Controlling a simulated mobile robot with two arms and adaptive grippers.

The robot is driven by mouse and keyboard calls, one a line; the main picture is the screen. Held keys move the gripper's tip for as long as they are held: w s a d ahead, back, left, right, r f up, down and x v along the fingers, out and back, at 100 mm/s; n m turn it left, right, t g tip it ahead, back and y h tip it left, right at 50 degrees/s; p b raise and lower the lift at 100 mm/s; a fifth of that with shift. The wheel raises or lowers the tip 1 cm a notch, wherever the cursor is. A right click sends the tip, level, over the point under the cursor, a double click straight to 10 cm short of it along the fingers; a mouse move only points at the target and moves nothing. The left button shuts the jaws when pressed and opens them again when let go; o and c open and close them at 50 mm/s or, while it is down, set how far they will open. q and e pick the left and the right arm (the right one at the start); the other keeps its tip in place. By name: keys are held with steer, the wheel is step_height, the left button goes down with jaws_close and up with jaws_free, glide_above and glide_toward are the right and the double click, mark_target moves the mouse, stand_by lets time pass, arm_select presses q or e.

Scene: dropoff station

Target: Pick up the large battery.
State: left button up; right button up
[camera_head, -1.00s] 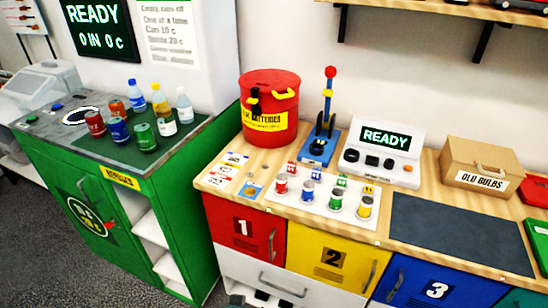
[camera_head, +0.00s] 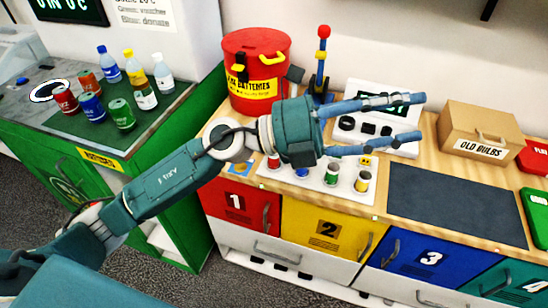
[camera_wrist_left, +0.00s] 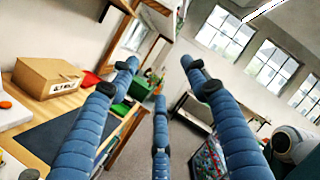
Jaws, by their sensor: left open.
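My left gripper (camera_head: 421,117) reaches in from the left above the counter, fingers spread and pointing right, with nothing between them. Its open fingers also show in the left wrist view (camera_wrist_left: 159,72). I cannot tell which thing is the large battery. My right gripper is not in view.
A red drum (camera_head: 258,103) labelled for batteries stands behind my left wrist. A console (camera_head: 367,128) lies behind the fingers. A cardboard box (camera_head: 480,130) marked OLD BULBS stands at right. A dark mat (camera_head: 455,205) is bare. Bottles and cans stand on the green unit (camera_head: 110,139).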

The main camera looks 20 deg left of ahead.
arm_select(q)
step_height(320, 180, down, 6)
steer(key=r+m+g+y, duration=0.1)
steer(key=m+g+y, duration=0.2)
steer(key=m, duration=0.1)
steer(key=m+t+y, duration=0.1)
steer(key=y, duration=1.3)
glide_toward(274, 159)
steer(key=shift+y, duration=0.3)
steer(key=p+x, duration=0.2)
steer(key=x, duration=0.2)
steer(key=w+p+x, duration=0.1)
steer(key=p+x, duration=0.1)
steer(key=x, duration=0.2)
steer(key=shift+w+r, duration=0.2)
steer(key=shift+r, duration=0.05)
steer(key=shift+w+f, duration=0.15)
steer(key=shift+f, duration=0.15)
steer(key=shift+r, duration=0.1)
jaws_close()
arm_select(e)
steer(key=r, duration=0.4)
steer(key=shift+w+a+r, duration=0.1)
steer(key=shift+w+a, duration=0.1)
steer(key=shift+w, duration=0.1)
